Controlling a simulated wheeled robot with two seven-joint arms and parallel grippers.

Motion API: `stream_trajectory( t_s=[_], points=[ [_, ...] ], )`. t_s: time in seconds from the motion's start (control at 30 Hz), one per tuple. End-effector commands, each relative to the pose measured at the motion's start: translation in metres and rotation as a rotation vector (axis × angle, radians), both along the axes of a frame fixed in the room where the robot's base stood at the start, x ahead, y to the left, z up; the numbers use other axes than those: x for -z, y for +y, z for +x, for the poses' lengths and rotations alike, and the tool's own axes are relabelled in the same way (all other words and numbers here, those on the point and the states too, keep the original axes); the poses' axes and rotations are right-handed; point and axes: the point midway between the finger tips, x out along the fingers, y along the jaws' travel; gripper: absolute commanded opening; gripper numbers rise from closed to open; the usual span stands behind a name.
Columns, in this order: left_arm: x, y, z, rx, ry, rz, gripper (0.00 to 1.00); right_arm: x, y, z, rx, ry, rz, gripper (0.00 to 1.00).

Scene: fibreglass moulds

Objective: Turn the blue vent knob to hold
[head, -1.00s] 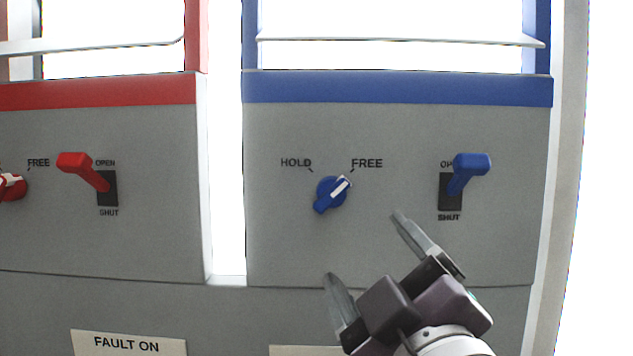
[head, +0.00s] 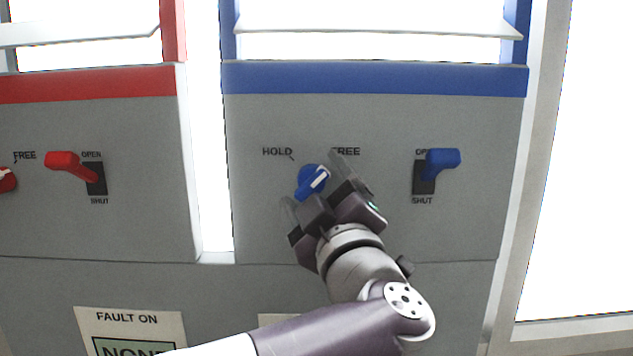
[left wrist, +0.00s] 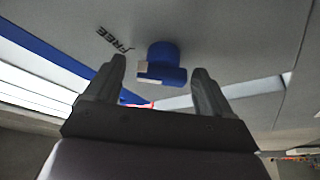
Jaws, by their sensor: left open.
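The blue vent knob (head: 312,181) is on the grey panel under the blue band, between the HOLD and FREE labels. Its white pointer mark is tilted up and right, toward FREE. My left gripper (head: 313,182) is open, with its fingertips around the knob in the head view and one finger partly over the FREE label. In the left wrist view, the knob (left wrist: 162,64) shows between and just beyond the two open fingers (left wrist: 158,66). I cannot tell whether the fingers touch it. My right gripper is not in view.
A blue lever (head: 441,162) sits right of the knob at an OPEN/SHUT slot. A red lever (head: 70,164) and part of a red knob (head: 6,180) are on the left panel.

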Motion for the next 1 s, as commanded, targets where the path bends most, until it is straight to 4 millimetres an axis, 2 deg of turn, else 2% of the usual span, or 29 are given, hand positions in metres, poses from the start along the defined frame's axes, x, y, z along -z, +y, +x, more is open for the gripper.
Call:
stream_trajectory(
  t_s=[0.07, 0.1, 0.17, 0.2, 0.27, 0.67, 1.0],
  points=[
    [0.000, 0.000, 0.000, 0.000, 0.000, 0.000, 0.83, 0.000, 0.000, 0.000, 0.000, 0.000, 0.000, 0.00],
    [0.000, 0.000, 0.000, 0.000, 0.000, 0.000, 0.76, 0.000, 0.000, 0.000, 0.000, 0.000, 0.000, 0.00],
    [0.000, 0.000, 0.000, 0.000, 0.000, 0.000, 0.57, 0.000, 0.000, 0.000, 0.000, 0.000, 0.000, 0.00],
    [0.000, 0.000, 0.000, 0.000, 0.000, 0.000, 0.44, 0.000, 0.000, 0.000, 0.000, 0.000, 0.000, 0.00],
    [0.000, 0.000, 0.000, 0.000, 0.000, 0.000, 0.27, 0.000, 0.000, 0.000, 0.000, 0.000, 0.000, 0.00],
    [0.001, 0.000, -0.001, 0.000, -0.002, -0.061, 0.27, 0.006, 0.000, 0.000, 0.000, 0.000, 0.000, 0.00],
    [0.000, -0.002, 0.000, 0.002, -0.004, -0.321, 0.27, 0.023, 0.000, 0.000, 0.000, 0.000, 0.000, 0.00]
  ],
)
